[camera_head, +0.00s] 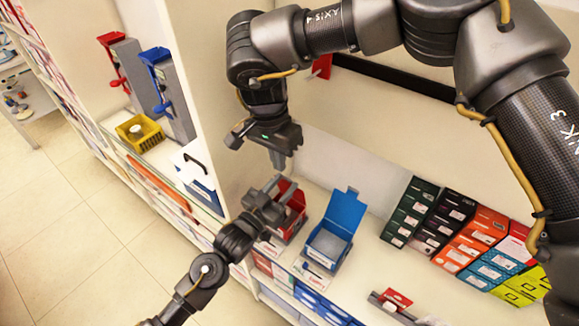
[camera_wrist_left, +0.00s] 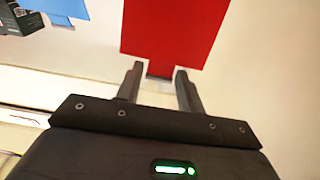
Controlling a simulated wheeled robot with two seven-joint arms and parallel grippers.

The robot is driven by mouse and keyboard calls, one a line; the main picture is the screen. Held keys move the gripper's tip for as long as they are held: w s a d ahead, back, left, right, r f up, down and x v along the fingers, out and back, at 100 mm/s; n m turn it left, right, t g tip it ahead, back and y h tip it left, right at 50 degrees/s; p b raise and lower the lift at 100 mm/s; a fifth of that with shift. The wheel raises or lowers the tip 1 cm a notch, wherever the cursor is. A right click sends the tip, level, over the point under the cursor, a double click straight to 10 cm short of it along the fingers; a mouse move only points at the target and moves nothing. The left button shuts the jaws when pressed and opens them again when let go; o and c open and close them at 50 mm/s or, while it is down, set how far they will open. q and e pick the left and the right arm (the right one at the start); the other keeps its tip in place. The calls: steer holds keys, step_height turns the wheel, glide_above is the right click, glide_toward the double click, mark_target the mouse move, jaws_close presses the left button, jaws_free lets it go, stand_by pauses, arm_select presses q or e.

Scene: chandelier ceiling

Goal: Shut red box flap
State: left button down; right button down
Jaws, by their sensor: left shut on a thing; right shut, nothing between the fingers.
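The red box (camera_head: 288,234) stands on the shelf, left of an open blue box, partly hidden by my left gripper (camera_head: 280,193). In the left wrist view, its flap (camera_wrist_left: 175,28) is a flat red panel with a narrow tab between the fingers of my left gripper (camera_wrist_left: 158,72). My left gripper is shut on this flap. How far the flap is tilted is hard to tell. My right gripper (camera_head: 278,158) is shut and empty, pointing down above the red box and apart from it.
The blue box (camera_head: 328,245) has its flap (camera_head: 344,211) raised. Several coloured cartons (camera_head: 470,240) line the shelf at right. A shelf divider (camera_head: 205,95) stands at left, with a yellow bin (camera_head: 140,132) beyond it. Bare shelf lies between the blue box and cartons.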

arm_select(q)
steer(key=shift+d+f, duration=0.1)
steer(key=shift+f, duration=0.25)
arm_select(e)
steer(key=w+d+t, duration=0.2)
steer(key=w, duration=0.3)
steer(key=shift+g, duration=0.3)
steer(key=f, duration=0.6)
steer(key=w+f, duration=0.1)
steer(key=f, duration=0.2)
steer(key=shift+d, duration=0.3)
steer(key=shift+s, duration=0.1)
